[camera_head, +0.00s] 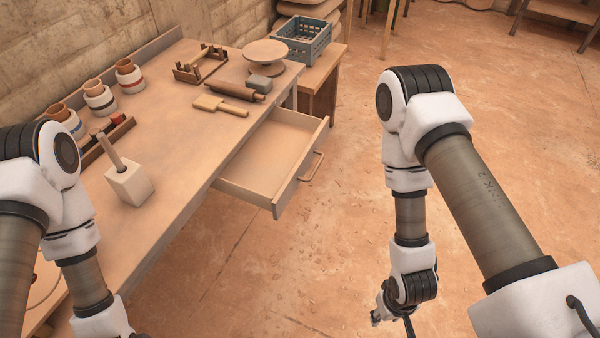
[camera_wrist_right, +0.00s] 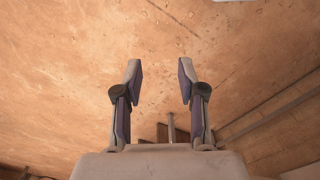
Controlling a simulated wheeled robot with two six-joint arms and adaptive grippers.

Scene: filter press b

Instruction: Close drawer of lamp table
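The drawer (camera_head: 262,160) of the long work table (camera_head: 185,165) stands pulled out over the floor on the table's right side. It looks empty. Its front panel carries a curved handle (camera_head: 314,166). My right gripper (camera_wrist_right: 160,72) is open and empty in the right wrist view, with bare floor between and beyond its fingers. In the head view, my right arm hangs down right of the drawer, and the gripper is low and clear of the handle. My left arm reaches down at the lower left over the table; its gripper is out of the picture.
On the table are a mallet (camera_head: 128,184), several jars (camera_head: 100,98), a wooden paddle (camera_head: 220,106), a rolling pin (camera_head: 236,91) and a round stand (camera_head: 265,56). A blue crate (camera_head: 303,40) sits on a side table behind. The floor right of the drawer is free.

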